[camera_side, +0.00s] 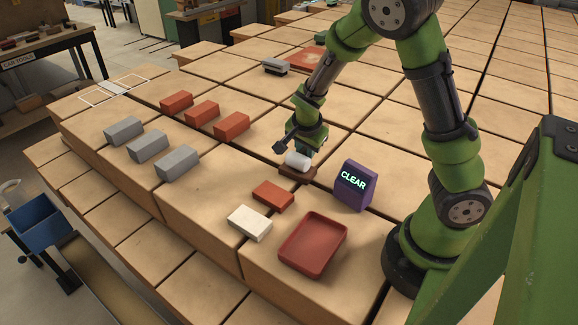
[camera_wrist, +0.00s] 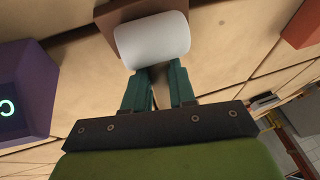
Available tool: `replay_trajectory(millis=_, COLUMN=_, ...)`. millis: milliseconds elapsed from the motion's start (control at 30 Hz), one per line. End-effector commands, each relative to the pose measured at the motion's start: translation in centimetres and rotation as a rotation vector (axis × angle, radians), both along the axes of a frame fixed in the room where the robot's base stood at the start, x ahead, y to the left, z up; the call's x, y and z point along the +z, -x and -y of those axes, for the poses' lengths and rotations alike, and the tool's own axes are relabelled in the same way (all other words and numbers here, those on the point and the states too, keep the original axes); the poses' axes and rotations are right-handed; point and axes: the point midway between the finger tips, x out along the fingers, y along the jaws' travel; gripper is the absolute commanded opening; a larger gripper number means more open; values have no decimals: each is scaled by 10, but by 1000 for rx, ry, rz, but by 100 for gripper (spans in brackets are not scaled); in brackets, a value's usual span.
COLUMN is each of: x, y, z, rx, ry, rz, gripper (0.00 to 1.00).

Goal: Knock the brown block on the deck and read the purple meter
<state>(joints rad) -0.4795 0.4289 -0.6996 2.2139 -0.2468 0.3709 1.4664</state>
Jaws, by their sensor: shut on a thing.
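My gripper (camera_side: 307,148) is shut on a white rounded cylinder (camera_side: 297,160), which also shows at the fingertips in the wrist view (camera_wrist: 152,40). A dark brown flat block (camera_side: 298,172) lies on the tan deck (camera_side: 215,205) just below the cylinder. I cannot tell whether the two touch. In the wrist view part of a brown piece (camera_wrist: 112,12) shows behind the cylinder. The purple meter (camera_side: 352,187) stands upright to the right, its screen reading "CLEAR" in pale green letters. Its edge shows at the left of the wrist view (camera_wrist: 30,88).
A red-brown brick (camera_side: 273,195), a cream brick (camera_side: 250,222) and a red tray (camera_side: 312,244) lie in front. Several grey (camera_side: 177,162) and orange-red bricks (camera_side: 231,124) stand in rows to the left. Gaps run between the deck's large tan blocks.

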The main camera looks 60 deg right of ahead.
Motion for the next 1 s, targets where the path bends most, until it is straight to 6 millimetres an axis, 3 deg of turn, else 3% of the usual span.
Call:
replay_trajectory(millis=700, x=60, y=-2, z=0, rx=1, ry=0, rz=7, gripper=0)
replay_trajectory(millis=1000, x=67, y=-1, z=1, rx=-2, ry=0, rz=4, gripper=0)
